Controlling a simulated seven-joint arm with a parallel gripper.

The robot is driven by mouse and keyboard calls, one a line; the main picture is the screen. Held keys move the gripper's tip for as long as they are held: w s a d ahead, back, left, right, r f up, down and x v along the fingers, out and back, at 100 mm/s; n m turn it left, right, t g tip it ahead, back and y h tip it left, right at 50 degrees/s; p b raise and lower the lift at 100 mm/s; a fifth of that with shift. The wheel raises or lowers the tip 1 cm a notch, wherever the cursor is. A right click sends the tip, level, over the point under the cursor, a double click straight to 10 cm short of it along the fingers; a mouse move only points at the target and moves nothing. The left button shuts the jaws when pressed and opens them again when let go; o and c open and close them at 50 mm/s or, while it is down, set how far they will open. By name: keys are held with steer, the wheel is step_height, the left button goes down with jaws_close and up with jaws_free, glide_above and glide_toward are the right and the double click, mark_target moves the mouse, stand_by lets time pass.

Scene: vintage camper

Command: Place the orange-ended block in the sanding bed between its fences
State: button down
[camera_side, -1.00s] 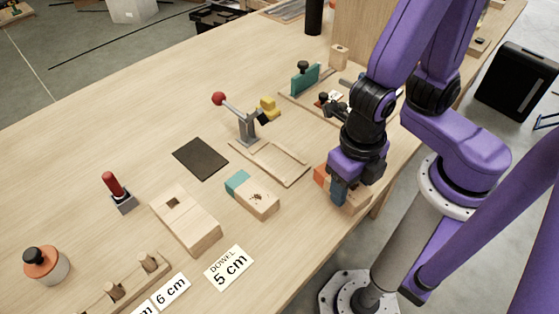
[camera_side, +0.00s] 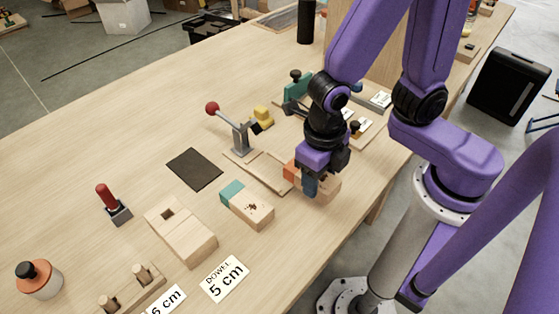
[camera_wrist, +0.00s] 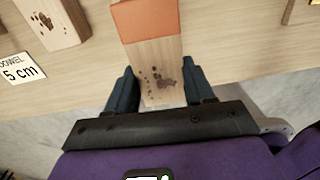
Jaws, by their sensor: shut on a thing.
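My gripper (camera_side: 312,190) is shut on the orange-ended block, with its fingers on the block's two long sides. The block (camera_side: 327,186) is pale wood with dark spots on top and an orange end. In the wrist view, the block (camera_wrist: 155,60) points away from me, its orange end outermost. It appears raised slightly above the table near the front edge. The sanding bed (camera_side: 252,165), a pale wooden tray with low fences, lies just left of the block, below the toggle clamp. My gripper and the block hide its right end. No block shows in its visible part.
A teal-ended block (camera_side: 247,205) lies in front of the bed. A red-knobbed toggle clamp (camera_side: 238,135) stands at the bed's back edge. A dark sanding sheet (camera_side: 194,169) lies to the left.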

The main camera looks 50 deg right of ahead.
steer(key=w, duration=1)
steer(key=shift+w, duration=0.15)
steer(key=shift+f, duration=1.8)
steer(key=shift+f, duration=0.1)
steer(key=shift+c, duration=2)
jaws_free()
